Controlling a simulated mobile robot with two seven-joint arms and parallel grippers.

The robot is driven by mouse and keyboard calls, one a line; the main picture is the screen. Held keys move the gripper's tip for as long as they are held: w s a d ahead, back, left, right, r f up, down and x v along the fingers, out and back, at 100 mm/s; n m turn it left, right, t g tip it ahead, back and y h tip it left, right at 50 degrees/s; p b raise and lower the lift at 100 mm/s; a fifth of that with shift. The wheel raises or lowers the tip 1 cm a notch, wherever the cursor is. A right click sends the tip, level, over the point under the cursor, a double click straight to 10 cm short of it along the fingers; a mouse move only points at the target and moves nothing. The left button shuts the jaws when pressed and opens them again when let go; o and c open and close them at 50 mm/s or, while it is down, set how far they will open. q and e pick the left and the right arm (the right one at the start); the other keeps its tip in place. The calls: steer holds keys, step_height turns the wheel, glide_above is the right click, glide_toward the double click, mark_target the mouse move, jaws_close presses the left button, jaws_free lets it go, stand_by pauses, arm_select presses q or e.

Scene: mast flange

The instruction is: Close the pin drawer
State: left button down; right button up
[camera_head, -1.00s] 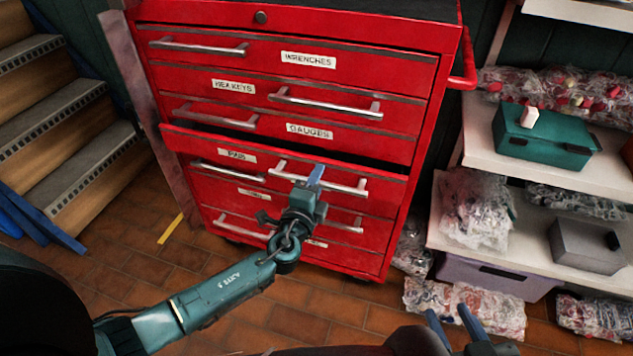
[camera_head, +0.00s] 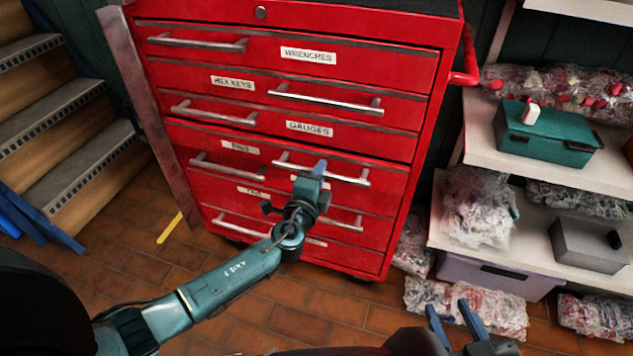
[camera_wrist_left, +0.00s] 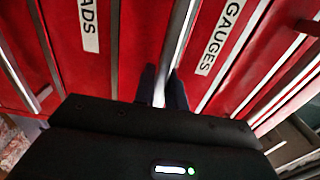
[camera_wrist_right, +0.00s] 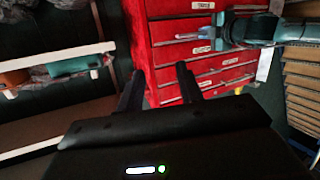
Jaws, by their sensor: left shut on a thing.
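The pin drawer (camera_head: 195,137) is a red drawer in the red tool cabinet, below the one labelled GAUGES. Its label, at the left, is blurred in the head view. Its front looks level with the drawers around it, with no open gap visible above it. My left gripper (camera_head: 320,168) is shut on its silver bar handle (camera_head: 283,162). In the left wrist view the handle (camera_wrist_left: 181,38) runs between the fingers (camera_wrist_left: 163,84). My right gripper (camera_head: 451,309) is open and empty at the lower right, away from the cabinet. Its spread fingers also show in the right wrist view (camera_wrist_right: 158,82).
The other drawers, such as the WRENCHES drawer (camera_head: 380,67), look shut. A white shelf unit (camera_head: 480,150) with a green box (camera_head: 545,133) and wrapped bundles stands right of the cabinet. Stairs (camera_head: 60,130) rise at the left. Tiled floor (camera_head: 290,320) in front is partly clear.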

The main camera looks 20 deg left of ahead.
arm_select(q)
steer(key=shift+w+r, duration=0.15)
steer(key=shift+w, duration=0.95)
arm_select(e)
steer(key=shift+w+a+r+t, duration=0.1)
steer(key=shift+w+a+t, duration=0.05)
steer(key=shift+t, duration=0.35)
arm_select(q)
steer(key=c, duration=1.4)
jaws_free()
steer(key=shift+w, duration=0.1)
steer(key=shift+c, duration=0.2)
arm_select(e)
steer(key=shift+w, duration=0.1)
arm_select(q)
steer(key=s, duration=1.3)
steer(key=shift+a+p, duration=0.2)
steer(key=shift+p, duration=0.1)
arm_select(e)
steer(key=shift+d+g, duration=0.2)
steer(key=shift+g, duration=0.2)
